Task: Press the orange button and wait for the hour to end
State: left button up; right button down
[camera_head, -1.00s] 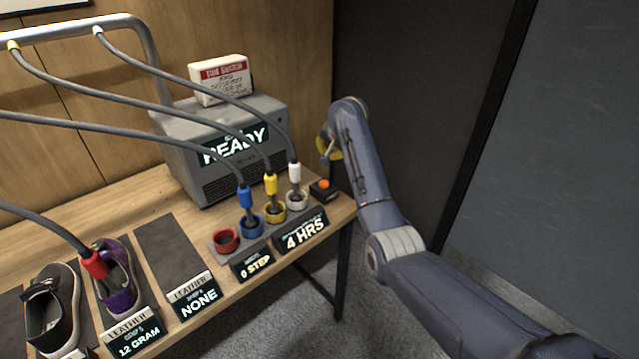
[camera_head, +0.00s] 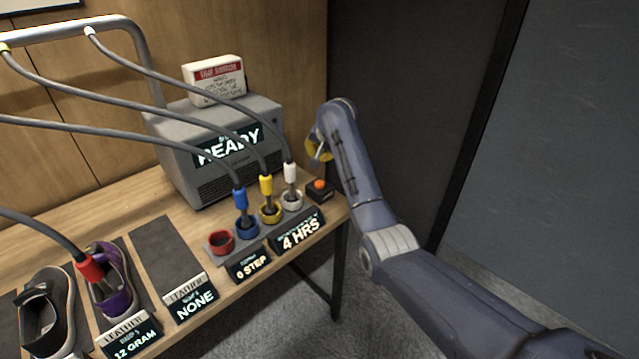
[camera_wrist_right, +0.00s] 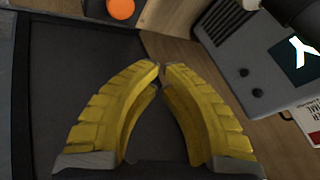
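The orange button (camera_head: 319,184) sits on a small black box at the right end of the wooden table. It also shows at the top edge of the right wrist view (camera_wrist_right: 121,9). My right gripper (camera_wrist_right: 161,68) has its yellow fingertips together with nothing between them. In the head view this gripper (camera_head: 315,151) is small and partly hidden by its arm, above and behind the button, apart from it. The grey machine's screen (camera_head: 228,147) reads READY. A display (camera_head: 299,235) reads 4 HRS. My left gripper is out of view.
Red, blue, yellow and white cups (camera_head: 220,242) stand beside the button, with cabled plugs in several. Shoes (camera_head: 44,318) lie at the left, one with a red plug in it. A white box (camera_head: 214,80) sits on the machine. A dark panel is behind my right arm.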

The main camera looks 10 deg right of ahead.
jog(key=shift+f, duration=3.55)
jog(key=shift+f, duration=1)
jog(key=shift+r, duration=1)
jog(key=shift+r, duration=2.5)
